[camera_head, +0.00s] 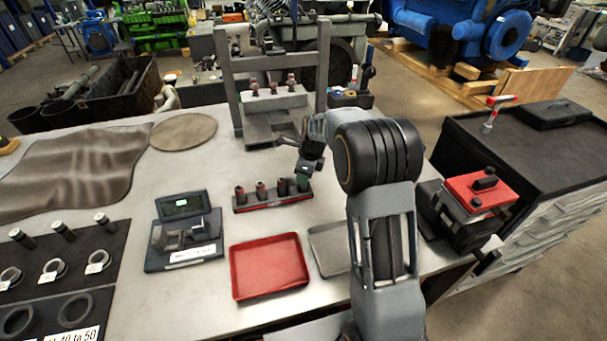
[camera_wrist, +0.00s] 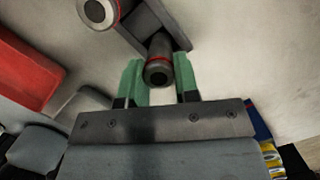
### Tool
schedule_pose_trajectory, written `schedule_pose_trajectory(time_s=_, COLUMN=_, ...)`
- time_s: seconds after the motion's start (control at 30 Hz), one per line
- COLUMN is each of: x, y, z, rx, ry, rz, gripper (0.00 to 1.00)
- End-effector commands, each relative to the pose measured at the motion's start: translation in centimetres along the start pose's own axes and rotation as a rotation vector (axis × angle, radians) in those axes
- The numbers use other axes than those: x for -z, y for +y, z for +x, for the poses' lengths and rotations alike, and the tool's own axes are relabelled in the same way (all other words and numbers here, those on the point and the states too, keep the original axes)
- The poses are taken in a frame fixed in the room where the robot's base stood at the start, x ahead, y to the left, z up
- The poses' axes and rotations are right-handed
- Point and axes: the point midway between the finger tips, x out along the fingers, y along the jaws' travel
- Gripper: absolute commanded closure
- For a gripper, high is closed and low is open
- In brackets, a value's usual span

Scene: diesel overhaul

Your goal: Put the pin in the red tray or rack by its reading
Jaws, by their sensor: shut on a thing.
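My gripper (camera_head: 303,183) is at the right end of the low rack (camera_head: 273,204), which has a red front edge. In the wrist view its green fingers (camera_wrist: 158,84) are shut on a dark pin (camera_wrist: 158,48) with a red ring and a round end. The pin is at the rack's end; I cannot tell whether it is fully seated. Three other pins, one of them (camera_head: 261,189), stand in the rack to the left. The red tray (camera_head: 268,265) is empty, in front of the rack. The measuring device (camera_head: 184,240) with a display (camera_head: 181,206) is empty-looking; its reading is too small to read.
A grey tray (camera_head: 328,262) lies right of the red tray, partly behind my arm. A grey press frame (camera_head: 228,95) stands behind the rack. A dark mat with rings and pins (camera_head: 60,270) is at left. The bench between the device and the frame is clear.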

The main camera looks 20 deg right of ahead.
Motion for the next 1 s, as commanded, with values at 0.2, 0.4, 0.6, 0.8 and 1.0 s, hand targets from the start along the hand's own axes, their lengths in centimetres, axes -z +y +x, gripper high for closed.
schedule_pose_trajectory(time_s=0.2, x=0.09, y=-0.02, z=0.52, rx=0.001, ry=-0.001, rz=0.000, gripper=0.98)
schedule_pose_trajectory(time_s=0.4, x=0.10, y=-0.02, z=0.53, rx=0.001, ry=-0.001, rz=0.000, gripper=0.98)
schedule_pose_trajectory(time_s=0.6, x=0.10, y=-0.01, z=0.53, rx=0.001, ry=0.000, rz=0.000, gripper=0.59)
schedule_pose_trajectory(time_s=0.8, x=0.11, y=-0.01, z=0.54, rx=0.000, ry=0.000, rz=0.000, gripper=0.41)
schedule_pose_trajectory(time_s=1.0, x=0.13, y=0.02, z=0.60, rx=-0.001, ry=0.001, rz=0.000, gripper=0.36)
